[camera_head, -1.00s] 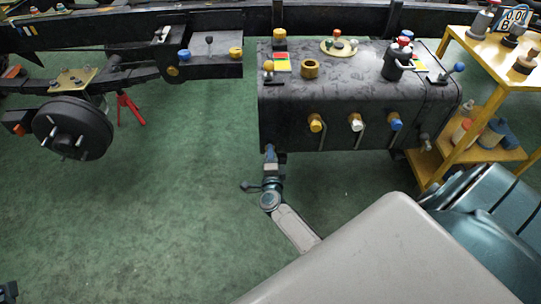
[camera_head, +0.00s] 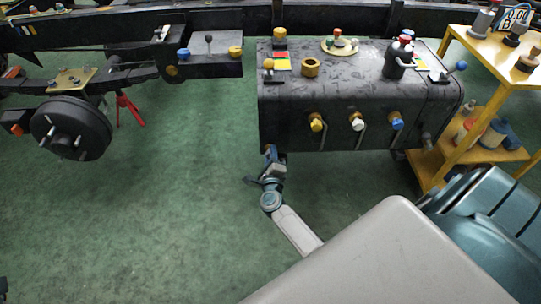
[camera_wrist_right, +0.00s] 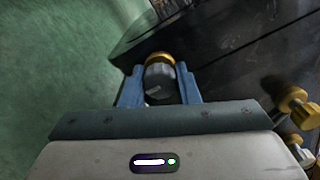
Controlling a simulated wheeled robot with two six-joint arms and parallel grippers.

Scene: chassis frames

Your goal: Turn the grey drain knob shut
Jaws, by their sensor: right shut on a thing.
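The grey drain knob (camera_wrist_right: 160,82) shows in the right wrist view, on a yellow brass fitting (camera_wrist_right: 159,57) at the edge of the dark tank (camera_head: 345,95). My right gripper (camera_wrist_right: 160,92) has its blue fingers on both sides of the knob and is shut on it. In the head view the right gripper (camera_head: 270,152) is at the tank's lower left corner, and the knob is hidden there by the fingers and wrist. A pale mark shows on the knob's face, slanted in the wrist view. My left gripper is not in view.
Yellow (camera_head: 316,122), white (camera_head: 357,122) and blue (camera_head: 396,122) valve knobs stand on the tank's front, right of my gripper. A yellow shelf cart (camera_head: 465,152) is at the right. A wheel hub (camera_head: 72,128) is at the left.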

